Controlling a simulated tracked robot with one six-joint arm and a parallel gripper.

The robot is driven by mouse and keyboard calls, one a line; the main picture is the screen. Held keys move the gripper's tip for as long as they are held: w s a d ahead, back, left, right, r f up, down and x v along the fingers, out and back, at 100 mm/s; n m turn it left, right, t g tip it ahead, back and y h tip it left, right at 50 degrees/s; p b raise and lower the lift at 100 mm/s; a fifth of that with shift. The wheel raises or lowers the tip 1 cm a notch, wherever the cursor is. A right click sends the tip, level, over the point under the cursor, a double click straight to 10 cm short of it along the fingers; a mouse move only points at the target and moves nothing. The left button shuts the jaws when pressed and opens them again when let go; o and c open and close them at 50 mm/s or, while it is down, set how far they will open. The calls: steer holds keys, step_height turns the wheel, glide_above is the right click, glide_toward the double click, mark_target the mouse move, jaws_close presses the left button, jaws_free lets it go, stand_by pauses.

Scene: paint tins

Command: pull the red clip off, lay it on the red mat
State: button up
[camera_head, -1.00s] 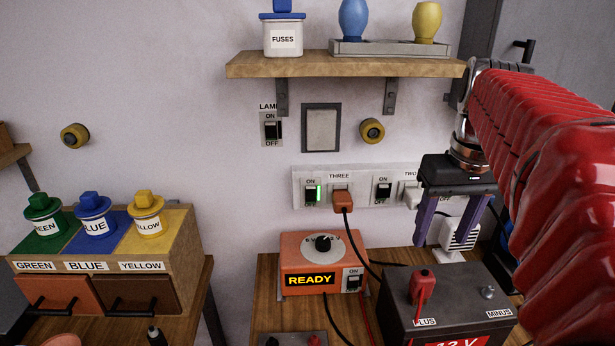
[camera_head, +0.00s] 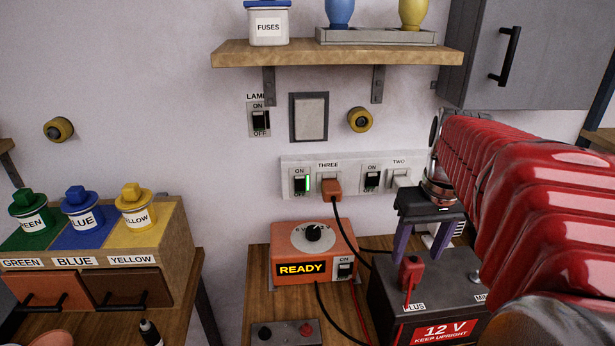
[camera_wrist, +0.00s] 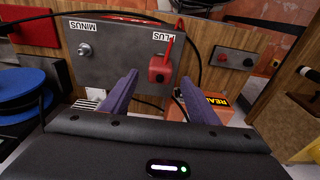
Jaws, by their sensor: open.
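The red clip (camera_head: 410,273) sits on the plus post of the dark battery (camera_head: 448,296), with a red lead running from it. In the wrist view the clip (camera_wrist: 160,70) shows between and just ahead of the finger ends. My gripper (camera_head: 417,256) is open and empty, its purple fingers pointing down at the clip from above. The wrist view shows the open fingers (camera_wrist: 159,80) on either side of it; I cannot tell if they touch it. A red flat patch (camera_wrist: 31,33), probably the red mat, lies at the wrist view's upper left. It is not visible in the head view.
An orange READY box (camera_head: 312,254) with a dial stands left of the battery, with black and red cables beside it. A bare minus post (camera_wrist: 84,49) is on the battery. The socket strip (camera_head: 345,174) and shelf (camera_head: 338,54) are behind.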

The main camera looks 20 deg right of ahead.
mark_target(414, 260)
steer(key=shift+w+d+f, duration=0.1)
steer(key=shift+w+f, duration=0.05)
steer(key=shift+f, duration=1.1)
steer(key=shift+w+f, duration=0.15)
steer(key=shift+f, duration=1.05)
steer(key=c, duration=1.2)
